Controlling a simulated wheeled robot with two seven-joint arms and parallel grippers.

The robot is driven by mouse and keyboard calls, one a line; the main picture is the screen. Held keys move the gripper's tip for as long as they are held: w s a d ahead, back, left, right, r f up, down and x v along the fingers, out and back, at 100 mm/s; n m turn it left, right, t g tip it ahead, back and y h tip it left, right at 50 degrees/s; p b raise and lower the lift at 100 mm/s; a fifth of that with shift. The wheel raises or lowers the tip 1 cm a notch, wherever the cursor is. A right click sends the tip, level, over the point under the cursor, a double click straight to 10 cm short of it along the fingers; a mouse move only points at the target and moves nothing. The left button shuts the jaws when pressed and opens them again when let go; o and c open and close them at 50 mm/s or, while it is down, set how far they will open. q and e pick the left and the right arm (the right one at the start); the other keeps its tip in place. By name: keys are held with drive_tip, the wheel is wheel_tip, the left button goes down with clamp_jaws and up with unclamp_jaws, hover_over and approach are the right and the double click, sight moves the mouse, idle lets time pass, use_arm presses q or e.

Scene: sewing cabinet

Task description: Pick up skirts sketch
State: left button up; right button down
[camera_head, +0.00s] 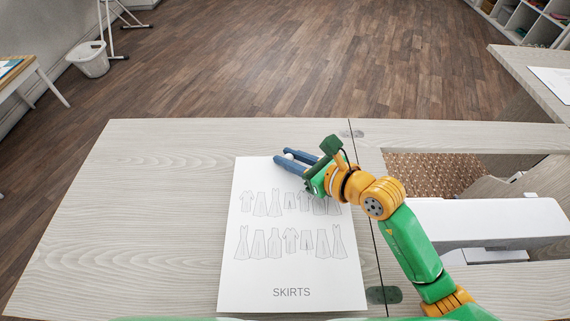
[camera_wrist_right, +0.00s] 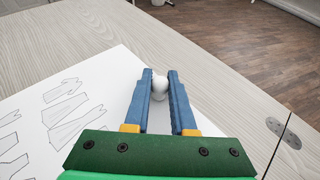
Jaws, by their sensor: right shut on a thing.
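The skirts sketch (camera_head: 291,270) is a white sheet printed with rows of grey garment outlines and the word SKIRTS. It lies flat on the pale wooden table; part of it also shows in the right wrist view (camera_wrist_right: 35,95). My right gripper (camera_head: 282,154) is over the sheet's far edge, its blue fingers pointing away to the left. In the right wrist view my right gripper (camera_wrist_right: 160,73) is shut on a small white rounded object (camera_wrist_right: 160,85) between its fingertips. My right arm hides the sheet's upper right part. My left gripper is out of view.
The pale wooden table (camera_head: 130,220) is bare left of the sheet. A hinged seam runs right of the sheet, with an opening and a white machine-like body (camera_head: 480,222) beyond it. A white bin (camera_head: 90,60) stands on the floor.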

drive_tip(key=s+d+r, duration=0.1)
drive_tip(key=s+r, duration=0.1)
drive_tip(key=s+d+r, duration=0.1)
drive_tip(key=s+r, duration=0.1)
drive_tip(key=s+d+r, duration=0.1)
drive_tip(key=s, duration=0.1)
drive_tip(key=shift+s+d+r, duration=0.15)
drive_tip(key=shift+d+r, duration=0.25)
drive_tip(key=p+v, duration=0.1)
drive_tip(key=p, duration=0.1)
drive_tip(key=p+v, duration=0.2)
drive_tip(key=p, duration=0.1)
drive_tip(key=s+a+p+v, duration=0.1)
drive_tip(key=p+v, duration=0.1)
drive_tip(key=shift+s+d+r+p, duration=0.1)
drive_tip(key=shift+d+r+p, duration=0.05)
drive_tip(key=shift+p, duration=0.2)
